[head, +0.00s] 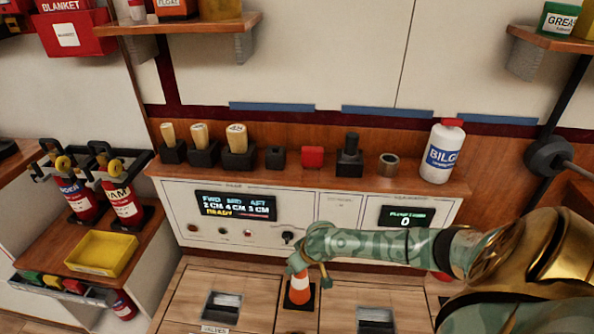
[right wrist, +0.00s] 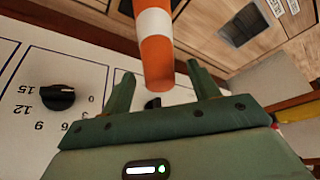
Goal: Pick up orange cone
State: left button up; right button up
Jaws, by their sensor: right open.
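The orange cone (head: 300,293) with a white band and a dark square base stands upright on the wooden floor panels, below the console. My right gripper (head: 308,271) is open and above the cone, hiding its top in the head view. In the right wrist view the cone (right wrist: 156,42) reaches in from the top, and its orange tip lies between the two spread fingers of the right gripper (right wrist: 161,82). My left gripper is not in view.
A console (head: 328,212) with displays and a dial stands behind the cone. Its wooden shelf (head: 430,184) holds several blocks and a white bottle (head: 442,152). Floor hatches (head: 222,307) flank the cone. At left are red extinguishers (head: 122,200) and a yellow tray (head: 101,253).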

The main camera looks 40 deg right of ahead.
jog(key=shift+w+f, duration=0.2)
jog(key=shift+f, duration=0.2)
jog(key=shift+r, duration=0.2)
jog(key=shift+c, duration=0.3)
grip_shut()
